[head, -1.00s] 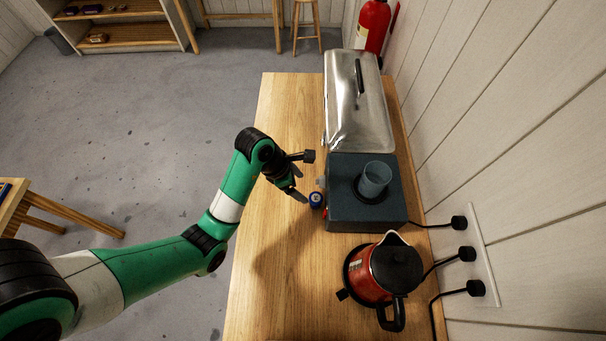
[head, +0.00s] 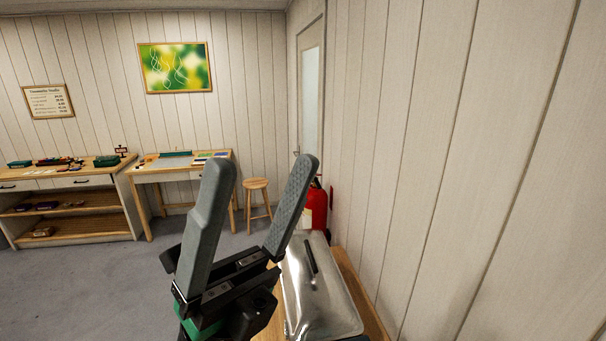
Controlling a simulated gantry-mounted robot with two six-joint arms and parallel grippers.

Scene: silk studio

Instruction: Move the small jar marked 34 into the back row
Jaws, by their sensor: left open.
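My left gripper (head: 263,168) is close to the camera in the head view, pointing up. Its two long grey fingers are spread wide, with nothing between them. The small jar marked 34 is not in view now, and I see no row of jars. My right gripper is not in view.
A shiny metal case (head: 322,295) lies on the wooden table (head: 362,287), right of and behind my gripper. A red fire extinguisher (head: 317,210), a stool (head: 257,186), a desk (head: 150,178) and a shelf unit (head: 75,227) stand farther back. A plank wall (head: 430,150) bounds the right.

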